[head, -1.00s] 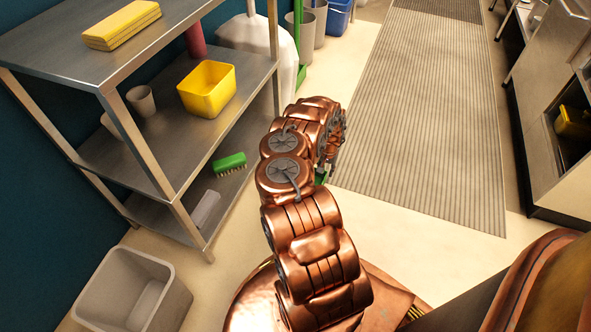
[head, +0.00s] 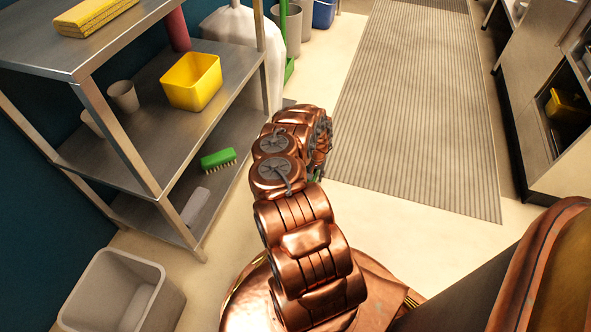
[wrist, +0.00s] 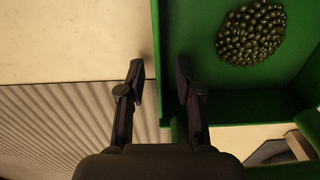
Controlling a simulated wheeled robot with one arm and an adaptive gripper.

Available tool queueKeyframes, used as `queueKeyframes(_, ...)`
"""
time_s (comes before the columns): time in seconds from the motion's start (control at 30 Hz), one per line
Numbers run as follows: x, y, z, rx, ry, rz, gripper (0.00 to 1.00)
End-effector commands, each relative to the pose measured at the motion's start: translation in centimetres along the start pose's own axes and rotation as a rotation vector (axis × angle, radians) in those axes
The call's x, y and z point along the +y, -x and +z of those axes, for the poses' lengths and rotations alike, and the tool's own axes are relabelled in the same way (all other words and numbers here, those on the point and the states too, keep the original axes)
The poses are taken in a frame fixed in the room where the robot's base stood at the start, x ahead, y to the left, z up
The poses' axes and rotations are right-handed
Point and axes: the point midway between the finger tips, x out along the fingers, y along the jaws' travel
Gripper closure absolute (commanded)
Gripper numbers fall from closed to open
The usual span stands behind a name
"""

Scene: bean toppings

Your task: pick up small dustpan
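A green pan with raised walls (wrist: 215,105), which looks like the small dustpan, fills the upper right of the wrist view. A heap of dark, shiny beans (wrist: 251,33) lies in it. My gripper (wrist: 158,85) is open, its two black fingers spread around the pan's left wall. The left finger is over the pale floor and the right finger is over the pan's inner side. I cannot tell whether either finger touches the wall. In the head view my copper arm hides nearly all of the pan.
A metal shelf rack (head: 165,110) stands at the left, holding a yellow bin (head: 191,81) and a green brush (head: 218,158). A grey bin (head: 122,290) is on the floor in front. A ribbed mat (head: 415,100) runs along the clear aisle. A counter (head: 560,100) is at the right.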

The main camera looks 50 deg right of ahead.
Motion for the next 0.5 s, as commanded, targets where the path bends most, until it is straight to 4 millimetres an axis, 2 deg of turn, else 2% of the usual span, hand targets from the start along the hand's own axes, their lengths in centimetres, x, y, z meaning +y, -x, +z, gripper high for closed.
queueKeyframes(0.1, 0.0, 0.1, -0.01, 0.0, 0.0, 0.0, 0.68)
queueKeyframes(0.4, 0.01, 0.11, 0.0, 0.0, -0.001, 0.0, 0.99)
queueKeyframes(0.5, 0.01, 0.11, 0.0, -0.001, -0.001, 0.0, 1.0)
